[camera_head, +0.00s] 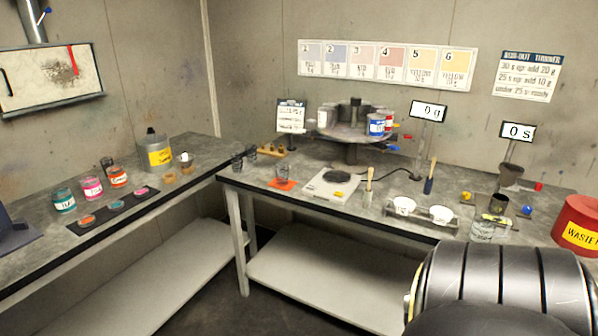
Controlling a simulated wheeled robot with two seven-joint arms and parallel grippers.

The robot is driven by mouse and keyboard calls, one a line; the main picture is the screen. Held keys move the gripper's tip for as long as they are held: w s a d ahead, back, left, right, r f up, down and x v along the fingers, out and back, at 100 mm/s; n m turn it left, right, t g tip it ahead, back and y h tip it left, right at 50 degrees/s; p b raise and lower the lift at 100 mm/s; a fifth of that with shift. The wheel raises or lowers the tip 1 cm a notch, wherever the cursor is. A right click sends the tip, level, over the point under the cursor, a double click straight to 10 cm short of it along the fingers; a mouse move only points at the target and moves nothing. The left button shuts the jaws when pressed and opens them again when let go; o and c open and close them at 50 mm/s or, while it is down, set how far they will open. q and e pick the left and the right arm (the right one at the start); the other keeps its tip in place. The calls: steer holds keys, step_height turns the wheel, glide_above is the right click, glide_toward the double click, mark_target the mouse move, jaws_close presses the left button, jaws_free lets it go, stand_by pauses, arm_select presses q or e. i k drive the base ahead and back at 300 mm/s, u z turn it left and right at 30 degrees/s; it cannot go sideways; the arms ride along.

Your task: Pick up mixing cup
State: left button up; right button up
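A small clear cup (283,172) stands on an orange mat (281,184) on the right-hand bench, left of the scale. It looks like the mixing cup, but I cannot read a label on it. Two more small dark, see-through cups stand behind it to the left, one nearer (237,161) and one farther (250,153). Neither of my grippers shows in this view. A thick black ribbed part at the lower right looks like one of my arm links and covers part of the bench front.
A flat scale (333,186), brushes, white bowls (403,205) and a red waste bin (577,226) are on the right-hand bench (345,215). A round stand (350,137) holds several cans behind. The left bench carries paint jars (64,200) and a yellow-labelled can (157,154).

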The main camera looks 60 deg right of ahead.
mark_target(282, 174)
steer(key=z, duration=3)
steer(key=k, duration=0.35)
steer(key=u, duration=1.15)
